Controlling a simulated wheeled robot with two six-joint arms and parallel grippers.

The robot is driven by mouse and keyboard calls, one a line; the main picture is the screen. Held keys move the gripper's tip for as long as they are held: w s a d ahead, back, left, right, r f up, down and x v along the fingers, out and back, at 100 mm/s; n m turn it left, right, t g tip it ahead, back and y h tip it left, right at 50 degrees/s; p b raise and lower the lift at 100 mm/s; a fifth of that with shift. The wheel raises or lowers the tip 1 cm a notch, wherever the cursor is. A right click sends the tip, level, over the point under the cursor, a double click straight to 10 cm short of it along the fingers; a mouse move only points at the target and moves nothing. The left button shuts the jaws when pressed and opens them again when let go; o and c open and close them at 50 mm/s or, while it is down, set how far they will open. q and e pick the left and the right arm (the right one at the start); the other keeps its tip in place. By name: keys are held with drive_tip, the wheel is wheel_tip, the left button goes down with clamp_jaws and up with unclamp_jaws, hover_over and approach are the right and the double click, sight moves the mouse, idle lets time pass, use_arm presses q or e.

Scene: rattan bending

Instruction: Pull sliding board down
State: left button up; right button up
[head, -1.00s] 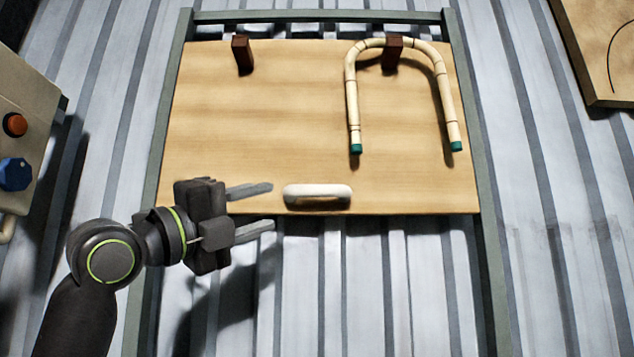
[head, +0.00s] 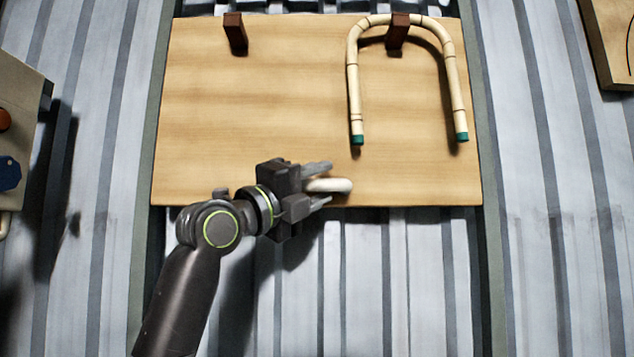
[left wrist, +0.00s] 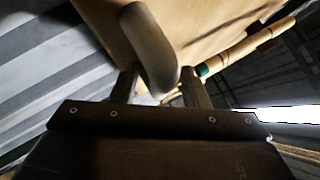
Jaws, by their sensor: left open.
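The sliding board (head: 260,110) is a light wooden panel between two grey-green side rails. A white handle (head: 335,186) sits near its lower edge, right of centre. My left gripper (head: 323,184) has its two fingers around the left part of the handle, one above and one below. It is open. In the left wrist view the handle (left wrist: 150,45) reaches in between the two fingers (left wrist: 157,88); I cannot tell whether either finger touches it. My right gripper is not in view.
A cream rattan piece (head: 354,95), bent in a U with green tips, hangs around a dark brown peg (head: 397,35) on the board. A second brown peg (head: 235,33) is at left. A control box (head: 20,110) with red and blue knobs stands at far left.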

use_arm(q)
drive_tip(key=shift+c, duration=0.2)
clamp_jaws()
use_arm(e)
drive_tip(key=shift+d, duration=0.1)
use_arm(q)
drive_tip(key=shift+f, duration=0.1)
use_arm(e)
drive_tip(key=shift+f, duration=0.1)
